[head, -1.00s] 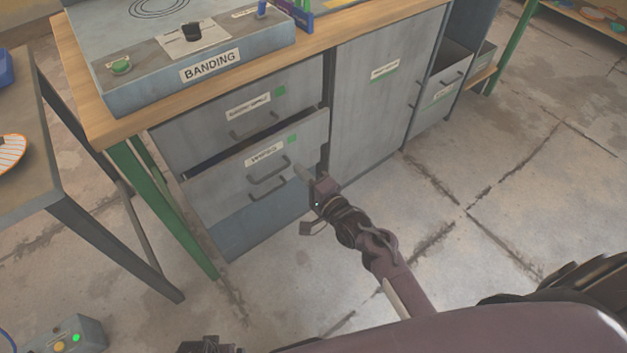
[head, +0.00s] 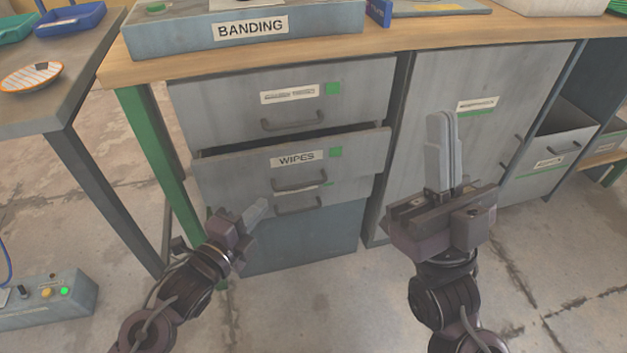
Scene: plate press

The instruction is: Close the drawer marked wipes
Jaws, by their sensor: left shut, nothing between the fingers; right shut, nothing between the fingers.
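The drawer marked WIPES (head: 235,171) is in the middle of the head view, under the bench. It stands partly open, with a dark gap along its top edge. Its dark bar handle (head: 298,184) is on its front, below the label and a green square. My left gripper (head: 257,211) is shut and empty, low and left in front of the drawers, its fingertips below and left of the handle. My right gripper (head: 441,125) is shut and empty, its fingers pointing up, right of the drawer and in front of the cabinet door. Neither gripper visibly touches the drawer.
A closed drawer (head: 220,103) sits above, and another handle (head: 298,205) shows just below the wipes drawer. A green bench leg (head: 158,160) and a side table (head: 50,105) stand left. An open bin drawer (head: 560,150) is at right. A control box (head: 45,300) is lower left.

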